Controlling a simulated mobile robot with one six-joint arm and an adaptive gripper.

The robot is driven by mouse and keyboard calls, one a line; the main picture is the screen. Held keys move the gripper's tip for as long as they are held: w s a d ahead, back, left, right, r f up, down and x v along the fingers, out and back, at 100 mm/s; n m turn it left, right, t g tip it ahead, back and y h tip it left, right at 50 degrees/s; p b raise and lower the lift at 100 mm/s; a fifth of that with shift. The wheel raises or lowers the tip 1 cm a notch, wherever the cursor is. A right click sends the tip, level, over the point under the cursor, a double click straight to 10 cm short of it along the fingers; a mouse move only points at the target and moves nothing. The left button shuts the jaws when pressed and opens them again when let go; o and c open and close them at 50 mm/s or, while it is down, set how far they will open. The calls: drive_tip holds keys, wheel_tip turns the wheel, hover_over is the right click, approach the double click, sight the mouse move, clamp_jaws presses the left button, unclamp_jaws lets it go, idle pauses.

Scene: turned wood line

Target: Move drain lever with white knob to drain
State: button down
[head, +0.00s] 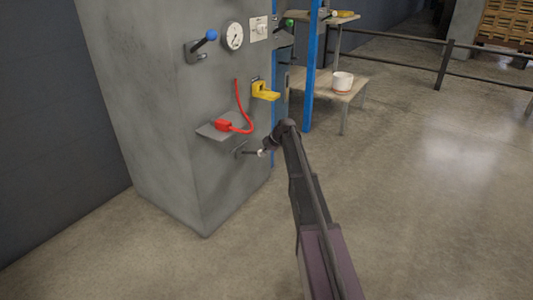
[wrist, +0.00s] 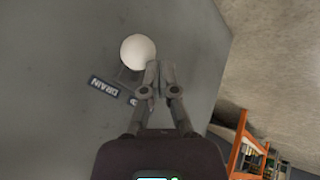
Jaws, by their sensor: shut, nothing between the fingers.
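The drain lever's white knob (wrist: 138,52) shows large in the wrist view, in front of the grey cabinet face. In the head view the white knob (head: 261,153) sits at the end of a short dark lever, low on the cabinet and below a small shelf. My gripper (wrist: 160,68) is shut and empty. Its fingertips are close beside the knob's lower right edge; I cannot tell whether they touch. A dark label reading DRAIN (wrist: 103,88) appears upside down beside the knob. A second label is partly hidden by a finger.
The grey cabinet (head: 150,100) also bears a blue-knob lever (head: 208,36), a gauge (head: 232,36), a yellow part (head: 266,92) and a red cabled device (head: 223,125) on the shelf (head: 207,131). Open floor lies right.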

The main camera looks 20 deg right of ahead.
drive_tip(key=shift+w+a, duration=0.2)
drive_tip(key=shift+a, duration=0.15)
drive_tip(key=s+d+f+p+v, duration=0.1)
drive_tip(key=s+p+v, duration=0.1)
drive_tip(key=p+v, duration=1.5)
drive_tip(key=v, duration=0.5)
drive_tip(key=shift+p, duration=0.3)
idle(0.3)
drive_tip(key=shift+s+d+r, duration=0.1)
drive_tip(key=shift+s, duration=0.05)
idle(0.4)
